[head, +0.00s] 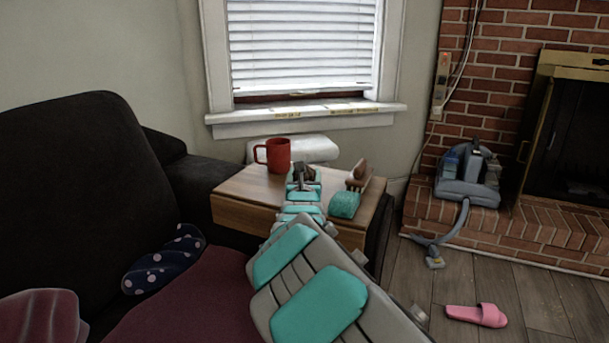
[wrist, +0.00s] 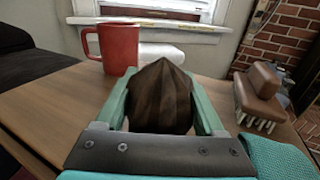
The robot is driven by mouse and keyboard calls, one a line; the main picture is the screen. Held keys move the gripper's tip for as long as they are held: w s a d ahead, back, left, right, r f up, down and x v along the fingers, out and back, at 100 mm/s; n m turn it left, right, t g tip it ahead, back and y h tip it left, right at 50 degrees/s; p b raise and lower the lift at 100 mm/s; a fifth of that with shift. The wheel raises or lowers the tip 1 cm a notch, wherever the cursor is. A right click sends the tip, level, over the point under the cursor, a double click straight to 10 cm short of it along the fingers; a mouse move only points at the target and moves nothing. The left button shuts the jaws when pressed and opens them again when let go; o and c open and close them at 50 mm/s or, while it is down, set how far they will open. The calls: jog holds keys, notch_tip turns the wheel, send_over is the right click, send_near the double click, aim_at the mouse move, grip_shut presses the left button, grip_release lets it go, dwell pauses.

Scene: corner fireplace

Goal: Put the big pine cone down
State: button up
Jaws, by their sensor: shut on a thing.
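The big pine cone (wrist: 161,98) is dark brown and pointed, and fills the space between my gripper's fingers in the wrist view. My gripper (wrist: 162,112) is shut on it, with a teal finger along each side. In the head view my gripper (head: 303,178) is over the wooden side table (head: 242,189), and the cone is a small dark shape that is hard to make out there. The cone's lower part is hidden by the gripper body, so I cannot tell whether it touches the table top (wrist: 45,103).
A red mug (head: 278,154) stands at the table's back left. A brown brush (head: 359,175) and a folded teal cloth (head: 344,204) lie on the right side. The dark sofa (head: 70,180) borders the table's left. A window sill (head: 305,115) is behind.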

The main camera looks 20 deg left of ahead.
jog(key=shift+f, duration=0.2)
jog(key=o, duration=1.5)
jog(key=shift+s+r, duration=0.1)
jog(key=shift+r, duration=0.15)
